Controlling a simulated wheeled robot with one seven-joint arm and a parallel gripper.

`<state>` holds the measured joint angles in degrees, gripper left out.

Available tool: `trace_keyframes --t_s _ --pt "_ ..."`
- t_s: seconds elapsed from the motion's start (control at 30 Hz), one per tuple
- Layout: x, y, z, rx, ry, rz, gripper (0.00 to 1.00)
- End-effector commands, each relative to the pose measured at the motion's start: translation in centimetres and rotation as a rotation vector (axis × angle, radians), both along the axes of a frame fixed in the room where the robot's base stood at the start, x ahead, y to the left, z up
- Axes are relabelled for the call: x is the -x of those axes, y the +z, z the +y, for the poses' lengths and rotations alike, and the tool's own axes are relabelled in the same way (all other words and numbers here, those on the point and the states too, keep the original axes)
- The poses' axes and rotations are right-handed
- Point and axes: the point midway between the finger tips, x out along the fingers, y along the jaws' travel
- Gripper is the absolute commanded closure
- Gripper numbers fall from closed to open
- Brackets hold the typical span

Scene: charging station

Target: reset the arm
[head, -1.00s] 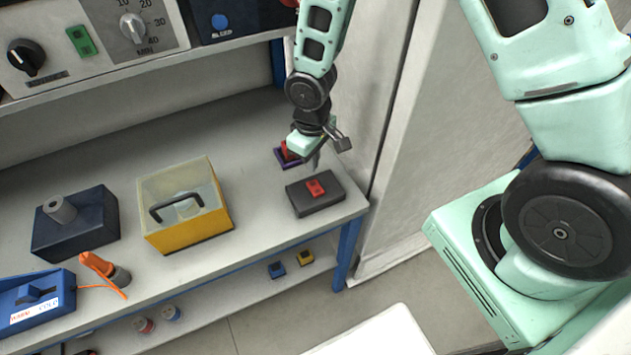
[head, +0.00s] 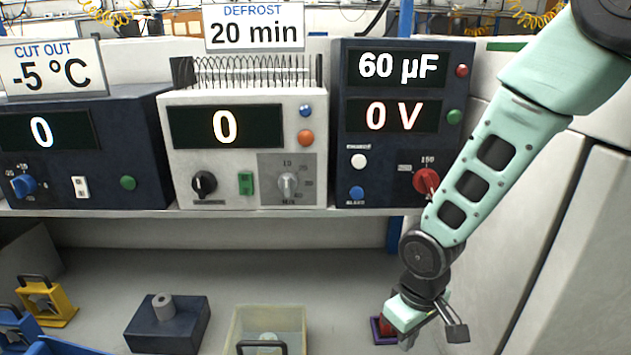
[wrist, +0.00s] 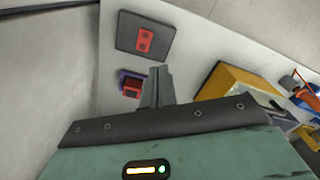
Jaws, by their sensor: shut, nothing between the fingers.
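My arm comes down from the upper right in the head view, with my gripper (head: 408,340) low over the bench at the right. In the wrist view the fingers of my gripper (wrist: 157,84) are together and empty. A small red block in a purple base (head: 382,330) stands just left of my gripper in the head view; it also shows beside the fingers in the wrist view (wrist: 131,86). A dark grey pad (wrist: 126,33) with a red piece (wrist: 144,40) on it lies beyond the fingertips, apart from them.
Three instrument units, the middle one white (head: 240,155), sit on a shelf above. A pale panel (head: 560,230) stands at the right.

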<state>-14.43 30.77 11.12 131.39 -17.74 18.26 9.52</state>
Motion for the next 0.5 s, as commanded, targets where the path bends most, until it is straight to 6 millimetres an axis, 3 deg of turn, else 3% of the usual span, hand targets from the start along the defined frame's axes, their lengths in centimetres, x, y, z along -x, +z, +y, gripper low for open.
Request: trace_keyframes --t_s 0.03,0.2,0.33,0.5 --pt "1.3 2.1 0.9 -0.006 0.014 -0.012 1.00" --pt "6.5 7.4 2.6 -0.019 0.051 -0.010 1.00" --pt "10.9 10.3 3.2 -0.029 0.084 -0.005 1.00" --pt "15.1 12.3 3.3 -0.040 0.116 0.004 1.00"
